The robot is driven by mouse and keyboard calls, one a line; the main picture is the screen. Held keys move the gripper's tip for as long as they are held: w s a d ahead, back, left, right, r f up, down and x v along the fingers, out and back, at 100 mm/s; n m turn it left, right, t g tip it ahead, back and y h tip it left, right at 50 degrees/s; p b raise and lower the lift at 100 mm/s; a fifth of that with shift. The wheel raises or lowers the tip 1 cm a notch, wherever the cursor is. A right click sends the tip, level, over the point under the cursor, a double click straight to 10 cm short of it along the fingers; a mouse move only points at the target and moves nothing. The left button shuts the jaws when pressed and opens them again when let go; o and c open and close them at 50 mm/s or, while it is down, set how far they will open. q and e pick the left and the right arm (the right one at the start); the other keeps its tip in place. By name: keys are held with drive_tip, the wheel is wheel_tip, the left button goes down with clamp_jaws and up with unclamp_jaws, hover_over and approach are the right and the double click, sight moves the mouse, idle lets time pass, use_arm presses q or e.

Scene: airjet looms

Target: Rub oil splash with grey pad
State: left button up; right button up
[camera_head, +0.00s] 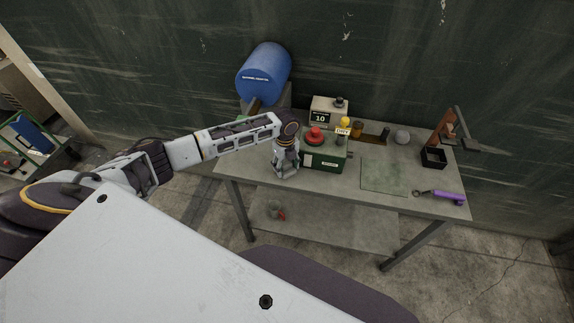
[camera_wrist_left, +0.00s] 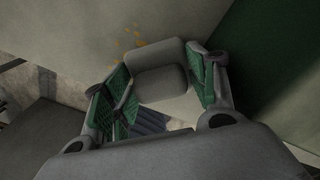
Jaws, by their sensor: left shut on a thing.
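My left gripper (camera_head: 285,170) is over the left part of the workbench, beside the green box. In the left wrist view my left gripper (camera_wrist_left: 163,84) is shut on a rounded grey pad (camera_wrist_left: 155,70) between its green-faced fingers. The oil splash (camera_wrist_left: 132,38), a few small yellow-orange marks on the grey bench top, lies just beyond the pad's far left edge. I cannot tell whether the pad touches the bench. I cannot make out the pad or the splash in the head view. My right gripper is not in view.
The green box (camera_head: 323,158) with a red button stands right beside my left gripper. Behind are a blue drum (camera_head: 264,72) and a box marked 10 (camera_head: 328,112).

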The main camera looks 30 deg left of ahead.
sight(270, 168)
use_arm(q)
drive_tip(key=shift+s+a+r, duration=0.1)
drive_tip(key=shift+s+a, duration=0.15)
drive_tip(key=shift+a, duration=1)
drive_tip(key=shift+s+a, duration=0.1)
drive_tip(key=shift+a, duration=0.05)
drive_tip(key=shift+s+a, duration=0.2)
drive_tip(key=shift+a, duration=0.75)
drive_tip(key=shift+s+a, duration=0.2)
drive_tip(key=shift+a, duration=0.7)
drive_tip(key=shift+r, duration=2.85)
drive_tip(key=shift+r, duration=1.5)
